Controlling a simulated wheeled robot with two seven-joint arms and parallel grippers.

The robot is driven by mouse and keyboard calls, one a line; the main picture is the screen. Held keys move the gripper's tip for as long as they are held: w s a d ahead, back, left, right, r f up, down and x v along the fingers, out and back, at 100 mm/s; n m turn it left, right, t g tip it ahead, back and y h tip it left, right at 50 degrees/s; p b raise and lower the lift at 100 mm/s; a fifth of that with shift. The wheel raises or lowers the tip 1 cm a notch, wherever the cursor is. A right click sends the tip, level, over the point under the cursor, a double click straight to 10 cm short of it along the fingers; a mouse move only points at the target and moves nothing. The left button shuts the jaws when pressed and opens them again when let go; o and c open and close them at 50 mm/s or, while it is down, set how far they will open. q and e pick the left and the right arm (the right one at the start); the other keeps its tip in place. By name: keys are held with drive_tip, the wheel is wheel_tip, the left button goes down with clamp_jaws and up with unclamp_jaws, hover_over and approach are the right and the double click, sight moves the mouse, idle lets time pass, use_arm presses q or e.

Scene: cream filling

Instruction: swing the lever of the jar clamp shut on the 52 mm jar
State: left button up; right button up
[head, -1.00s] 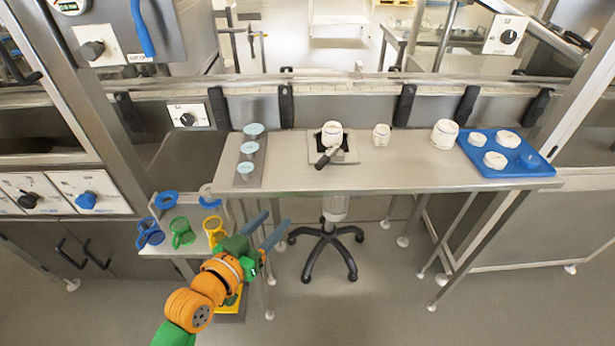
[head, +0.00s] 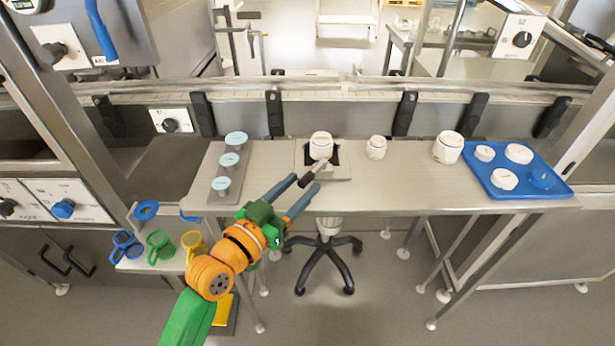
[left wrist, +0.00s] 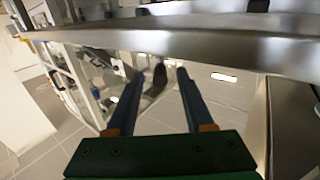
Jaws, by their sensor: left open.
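A white jar (head: 321,143) stands upright in the jar clamp (head: 338,172), a plate with dark jaws on the table. Its size cannot be read. The clamp's lever (head: 308,179) has a black handle that points toward the front edge and left. My left gripper (head: 306,184) is open and empty. In the head view its blue fingertips lie on either side of the black handle; contact cannot be told. In the left wrist view the open fingers (left wrist: 158,74) appear beneath the table's edge (left wrist: 190,45). The right gripper is out of view.
Two other white jars (head: 376,147) (head: 447,147) stand to the right. A blue tray (head: 555,192) with white lids is at the far right. A grey strip (head: 203,195) with pale blue-topped items lies left. Coloured rings (head: 160,245) sit on a lower shelf.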

use_arm(q)
drive_tip(key=shift+x, duration=1.2)
drive_tip(key=shift+s, duration=0.1)
clamp_jaws()
drive_tip(key=shift+a, duration=0.1)
